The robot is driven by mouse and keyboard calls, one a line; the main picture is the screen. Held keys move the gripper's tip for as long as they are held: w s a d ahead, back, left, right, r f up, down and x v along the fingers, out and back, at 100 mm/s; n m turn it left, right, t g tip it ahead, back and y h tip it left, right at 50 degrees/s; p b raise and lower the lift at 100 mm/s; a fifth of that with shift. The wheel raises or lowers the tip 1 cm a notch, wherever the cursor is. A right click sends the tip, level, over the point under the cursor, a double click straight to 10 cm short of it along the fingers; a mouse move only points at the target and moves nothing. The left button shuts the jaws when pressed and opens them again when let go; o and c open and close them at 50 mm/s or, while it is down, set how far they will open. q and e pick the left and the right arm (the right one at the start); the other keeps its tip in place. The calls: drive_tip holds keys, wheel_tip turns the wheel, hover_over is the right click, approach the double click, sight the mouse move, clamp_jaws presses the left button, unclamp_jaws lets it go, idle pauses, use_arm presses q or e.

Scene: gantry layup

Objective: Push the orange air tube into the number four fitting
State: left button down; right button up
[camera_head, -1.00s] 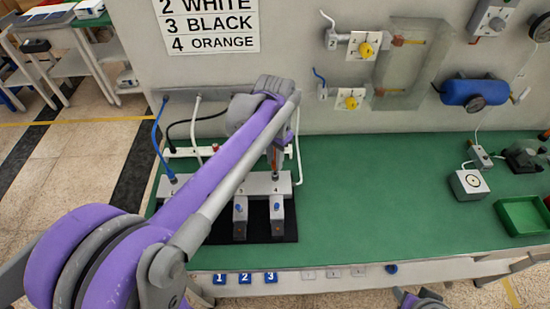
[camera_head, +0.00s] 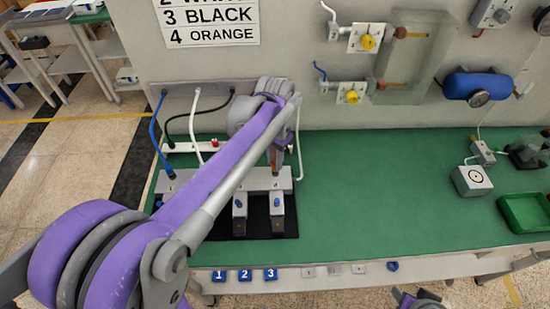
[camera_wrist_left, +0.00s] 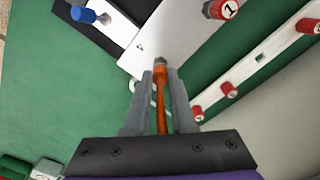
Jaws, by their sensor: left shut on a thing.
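The orange air tube (camera_wrist_left: 161,99) stands between the two fingers of my left gripper (camera_wrist_left: 158,92), which is shut on it. Its tip meets the metal fitting (camera_wrist_left: 160,62) on the grey block; how deep it sits I cannot tell. In the head view my left gripper (camera_head: 276,152) is over the right end of the grey manifold block (camera_head: 224,182), at the number four position, partly hidden by my arm. A purple and grey part of my right arm shows at the bottom edge; its fingers are not clear.
Blue (camera_head: 155,130), white (camera_head: 197,120) and black (camera_head: 180,120) tubes run behind the block. Two valves with blue buttons (camera_head: 239,203) stand in front. A sign (camera_head: 207,24) lists 4 as orange.

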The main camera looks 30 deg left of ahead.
use_arm(q)
drive_tip(key=c, duration=0.7)
unclamp_jaws()
wheel_tip(320, 180, up, 11)
drive_tip(key=shift+f+p, duration=0.15)
drive_tip(key=shift+p, duration=0.25)
